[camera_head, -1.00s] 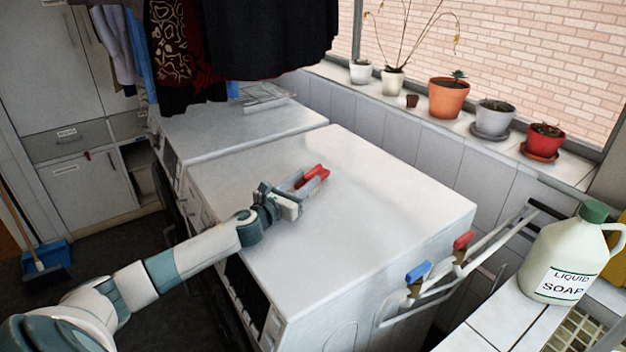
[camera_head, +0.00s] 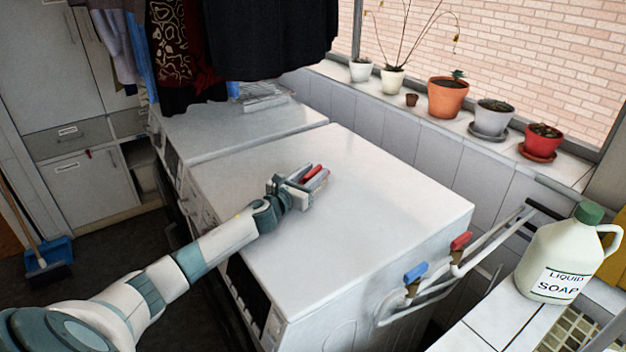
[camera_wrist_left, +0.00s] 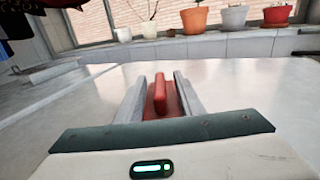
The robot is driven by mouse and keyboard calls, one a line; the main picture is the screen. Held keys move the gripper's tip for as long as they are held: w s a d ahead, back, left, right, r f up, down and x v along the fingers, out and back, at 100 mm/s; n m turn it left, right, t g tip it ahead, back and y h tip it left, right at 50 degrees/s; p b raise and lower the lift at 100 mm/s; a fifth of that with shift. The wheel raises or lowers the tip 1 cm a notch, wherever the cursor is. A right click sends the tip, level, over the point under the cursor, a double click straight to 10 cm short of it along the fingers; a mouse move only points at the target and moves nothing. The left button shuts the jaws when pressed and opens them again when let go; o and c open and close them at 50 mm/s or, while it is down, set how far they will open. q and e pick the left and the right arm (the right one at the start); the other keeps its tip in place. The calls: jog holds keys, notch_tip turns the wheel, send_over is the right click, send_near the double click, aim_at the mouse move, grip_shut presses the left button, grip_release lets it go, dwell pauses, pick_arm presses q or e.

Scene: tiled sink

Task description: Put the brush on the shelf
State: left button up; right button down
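The brush (camera_head: 312,172) is a small red object on the white top of the near machine (camera_head: 350,215). My left gripper (camera_head: 307,184) is low over that top, with one finger on each side of the brush. No shelf is clearly identifiable; a tiled ledge (camera_head: 400,103) runs under the window. My right gripper is not in view.
Potted plants, including an orange pot (camera_head: 447,98) and a red pot (camera_head: 541,141), stand on the ledge. Clothes (camera_head: 250,40) hang over the far machine. A rack (camera_head: 450,275) with blue and red clips and a soap jug (camera_head: 560,255) are at right.

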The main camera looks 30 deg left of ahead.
aim_at(315, 171)
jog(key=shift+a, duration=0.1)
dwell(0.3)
pick_arm(q)
grip_shut()
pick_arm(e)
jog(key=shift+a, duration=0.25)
pick_arm(q)
jog(key=shift+r, duration=0.2)
jog(key=shift+a+r, duration=0.1)
jog(key=shift+r, duration=0.85)
jog(key=shift+d+r+b, duration=0.2)
jog(key=shift+r, duration=0.4)
jog(key=shift+d+r+b, duration=0.2)
jog(key=shift+r, duration=0.35)
jog(key=s+d+r, duration=0.1)
jog(key=d+r, duration=0.2)
jog(key=d, duration=0.2)
jog(key=s+d+r+b, duration=0.1)
jog(key=d+r, duration=0.2)
jog(key=d, duration=0.3)
jog(key=shift+r, duration=0.25)
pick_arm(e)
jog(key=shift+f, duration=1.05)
pick_arm(q)
jog(key=shift+a, duration=0.1)
